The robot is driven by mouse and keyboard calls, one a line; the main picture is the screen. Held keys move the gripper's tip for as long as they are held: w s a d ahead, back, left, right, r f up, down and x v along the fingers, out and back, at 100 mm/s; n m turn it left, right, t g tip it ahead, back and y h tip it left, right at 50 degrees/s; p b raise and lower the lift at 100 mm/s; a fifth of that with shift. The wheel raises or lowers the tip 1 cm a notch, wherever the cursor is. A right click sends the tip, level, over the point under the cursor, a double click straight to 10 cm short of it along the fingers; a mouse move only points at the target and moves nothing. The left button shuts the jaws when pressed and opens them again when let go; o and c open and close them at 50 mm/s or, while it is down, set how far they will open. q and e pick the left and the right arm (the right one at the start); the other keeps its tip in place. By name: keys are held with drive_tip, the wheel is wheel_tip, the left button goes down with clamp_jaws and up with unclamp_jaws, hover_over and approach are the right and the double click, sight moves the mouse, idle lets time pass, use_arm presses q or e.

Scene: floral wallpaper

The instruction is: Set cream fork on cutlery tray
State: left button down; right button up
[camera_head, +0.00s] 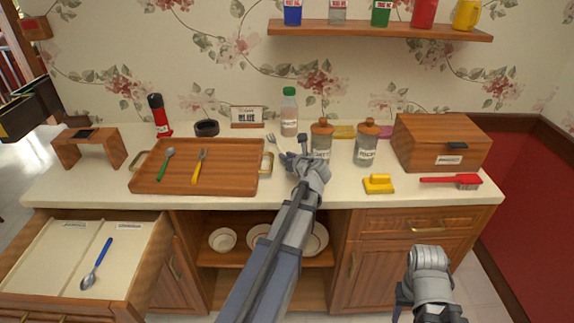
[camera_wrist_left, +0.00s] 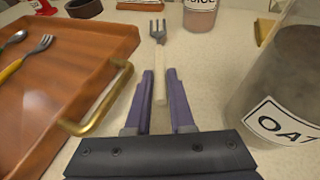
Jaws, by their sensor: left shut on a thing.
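The cream fork (camera_wrist_left: 157,32) has a pale handle and grey tines. My left gripper (camera_wrist_left: 156,90) is shut on its handle, with the tines pointing away from the wrist. The fork also shows in the head view (camera_head: 272,139), just right of the cutlery tray. The cutlery tray (camera_head: 222,184) is brown wood with brass handles, on the counter; its right handle (camera_wrist_left: 105,100) is left of the left gripper. A green-handled spoon (camera_head: 167,163) and a yellow-handled fork (camera_head: 198,166) lie in it. My right gripper (camera_head: 405,298) is low at the right, its fingers unclear.
An oats jar (camera_head: 321,146) stands close right of the left gripper, with another jar (camera_head: 366,150) beyond. A bottle (camera_head: 289,115) stands behind. An open drawer (camera_head: 60,255) holds a blue-handled spoon (camera_head: 97,263).

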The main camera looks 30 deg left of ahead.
use_arm(q)
drive_tip(key=shift+f, duration=0.65)
drive_tip(key=shift+r, duration=0.15)
use_arm(e)
drive_tip(key=shift+f, duration=0.45)
drive_tip(key=shift+f, duration=0.15)
use_arm(q)
drive_tip(key=c, duration=0.8)
unclamp_jaws()
drive_tip(key=shift+r, duration=0.15)
drive_tip(key=p+v, duration=0.4)
drive_tip(key=v, duration=0.6)
drive_tip(key=shift+s+d+r, duration=0.15)
drive_tip(key=shift+d, duration=0.05)
drive_tip(key=shift+o, duration=0.3)
drive_tip(key=shift+s+d+r+p, duration=0.15)
drive_tip(key=shift+s+d+p, duration=0.2)
drive_tip(key=shift+d, duration=0.2)
use_arm(e)
drive_tip(key=shift+r, duration=2.45)
